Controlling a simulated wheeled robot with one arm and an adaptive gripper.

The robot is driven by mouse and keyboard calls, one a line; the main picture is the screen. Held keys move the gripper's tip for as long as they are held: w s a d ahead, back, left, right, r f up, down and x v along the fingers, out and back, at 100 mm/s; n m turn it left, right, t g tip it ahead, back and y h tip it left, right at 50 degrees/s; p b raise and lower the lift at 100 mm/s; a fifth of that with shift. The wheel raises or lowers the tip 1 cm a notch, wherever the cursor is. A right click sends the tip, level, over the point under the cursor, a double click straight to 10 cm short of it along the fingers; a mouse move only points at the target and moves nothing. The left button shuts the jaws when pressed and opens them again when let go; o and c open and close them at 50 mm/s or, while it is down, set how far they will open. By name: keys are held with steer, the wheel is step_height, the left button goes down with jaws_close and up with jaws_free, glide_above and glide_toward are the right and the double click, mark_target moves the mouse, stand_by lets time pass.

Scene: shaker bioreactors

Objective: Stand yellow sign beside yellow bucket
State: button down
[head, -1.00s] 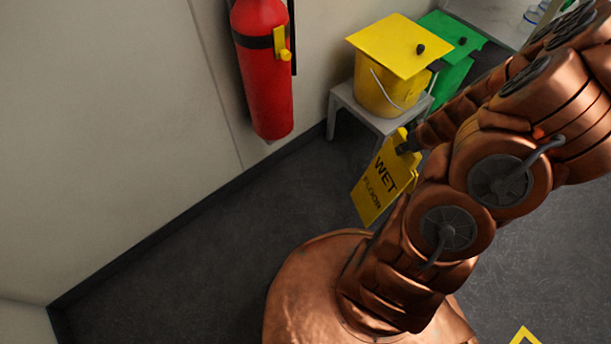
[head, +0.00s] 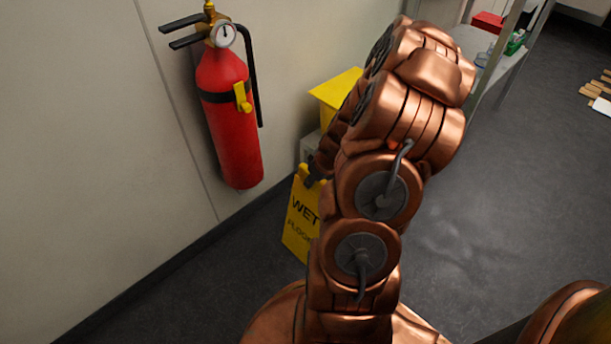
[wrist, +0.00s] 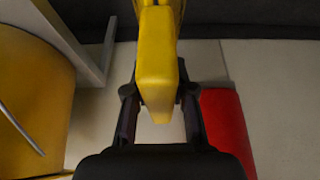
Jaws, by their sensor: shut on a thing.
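The yellow sign (head: 300,217), marked WET FLOOR, hangs from my gripper (head: 311,172) in the head view, partly hidden by my arm. In the wrist view my gripper (wrist: 158,108) is shut on the top of the yellow sign (wrist: 157,75). Whether the sign touches the floor cannot be told. The yellow bucket (wrist: 30,100) is at the left of the wrist view, beside the gripper and apart from the sign.
A red fire extinguisher (head: 226,120) hangs on the wall left of the sign; its red body also shows in the wrist view (wrist: 226,125). Shelving (head: 500,65) stands at the back.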

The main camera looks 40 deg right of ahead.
steer(key=w+d+f+b, duration=0.4)
steer(key=w+d, duration=0.4)
steer(key=w, duration=0.2)
steer(key=shift+f, duration=0.4)
steer(key=shift+d+f, duration=0.1)
steer(key=shift+f, duration=0.05)
steer(key=c, duration=1)
jaws_free()
